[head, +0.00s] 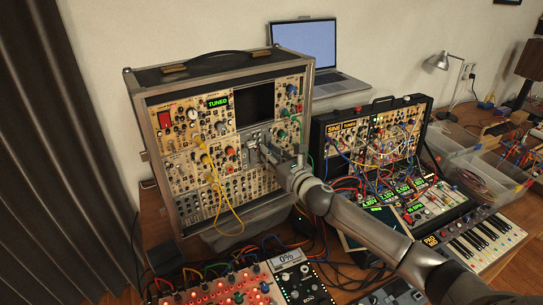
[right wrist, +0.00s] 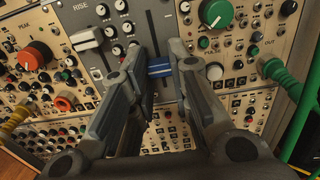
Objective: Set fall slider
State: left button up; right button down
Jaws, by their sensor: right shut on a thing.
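The synth case (head: 165,140) stands upright on the desk, its panel facing me. My right gripper (head: 257,148) is at the grey module in the middle of the panel. In the right wrist view, my right gripper (right wrist: 158,66) is shut on a blue slider cap (right wrist: 159,71), one finger on each side. The cap sits low on a dark vertical slot that runs up above it. Its label is hidden. Left of it is the slider marked RISE, with a pale cap (right wrist: 88,38) high on its track. My left gripper is out of view.
A large orange knob (right wrist: 36,55) is on the left and a green knob (right wrist: 216,13) on the right. A green cable (right wrist: 285,78) plugs in near OUT. Yellow cables (head: 226,208) hang from the case. A second synth case (head: 372,135) and a laptop (head: 305,45) stand to the right.

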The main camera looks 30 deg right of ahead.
notch_tip(320, 180, up, 5)
jog(key=p, duration=0.2)
jog(key=shift+f+p, duration=0.2)
jog(key=shift+p, duration=0.2)
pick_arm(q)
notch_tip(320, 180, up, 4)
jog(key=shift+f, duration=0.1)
pick_arm(e)
jog(key=c, duration=1.3)
grip_release()
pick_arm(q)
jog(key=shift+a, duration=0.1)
pick_arm(e)
jog(key=shift+s+f, duration=0.15)
jog(key=shift+s, duration=0.3)
send_near(265, 136)
jog(key=s, duration=0.5)
jog(key=shift+s+d, duration=0.15)
jog(key=shift+s, duration=0.1)
